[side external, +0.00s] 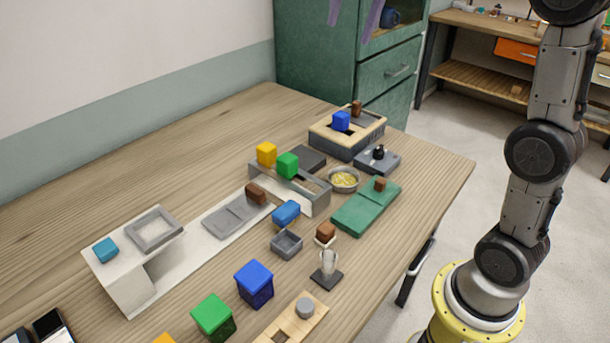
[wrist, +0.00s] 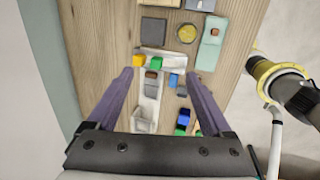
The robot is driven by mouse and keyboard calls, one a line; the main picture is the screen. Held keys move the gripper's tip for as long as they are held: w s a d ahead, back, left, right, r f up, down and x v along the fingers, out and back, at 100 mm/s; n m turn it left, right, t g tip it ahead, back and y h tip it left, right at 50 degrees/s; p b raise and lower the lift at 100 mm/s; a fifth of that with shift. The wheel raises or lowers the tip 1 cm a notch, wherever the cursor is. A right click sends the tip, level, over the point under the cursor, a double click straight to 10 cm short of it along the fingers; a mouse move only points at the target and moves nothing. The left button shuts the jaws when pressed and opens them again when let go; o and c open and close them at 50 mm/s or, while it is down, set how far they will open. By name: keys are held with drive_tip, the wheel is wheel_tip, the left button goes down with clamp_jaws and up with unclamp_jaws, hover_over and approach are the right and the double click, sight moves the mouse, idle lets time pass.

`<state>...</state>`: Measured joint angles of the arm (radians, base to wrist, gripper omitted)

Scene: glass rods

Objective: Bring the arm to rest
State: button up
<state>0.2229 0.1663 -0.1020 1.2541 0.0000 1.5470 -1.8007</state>
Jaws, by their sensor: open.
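My gripper (wrist: 160,75) is open and empty in the wrist view, its two purple fingers spread wide apart. It is high above the table, pointing down at it. In the side external view only the purple fingertips (side external: 352,28) show at the top edge, in front of the green cabinet. Nothing is between the fingers, and they touch nothing. My arm rises at the right from its yellow base ring; its upper part is cut off by the frame.
Below, the wooden table (side external: 80,180) holds a grey rack (side external: 312,200) with yellow (side external: 266,154) and green (side external: 287,164) blocks, a white stand (side external: 125,275), a green board (side external: 352,214), a bowl (side external: 343,180) and several more blocks. A green cabinet (side external: 310,60) stands behind.

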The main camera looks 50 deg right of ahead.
drive_tip(key=s+a+f+m+t, duration=0.25)
drive_tip(key=s+a+m, duration=0.35)
drive_tip(key=s, duration=0.8)
drive_tip(key=s+a+f+m, duration=0.1)
drive_tip(key=s+f+m, duration=0.3)
drive_tip(key=f+m, duration=0.2)
drive_tip(key=s+a+f+m, duration=0.2)
drive_tip(key=s+f+m, duration=0.3)
drive_tip(key=f, duration=0.4)
drive_tip(key=shift+f+m+y, duration=0.3)
drive_tip(key=shift+m+y, duration=0.1)
drive_tip(key=shift+m, duration=0.1)
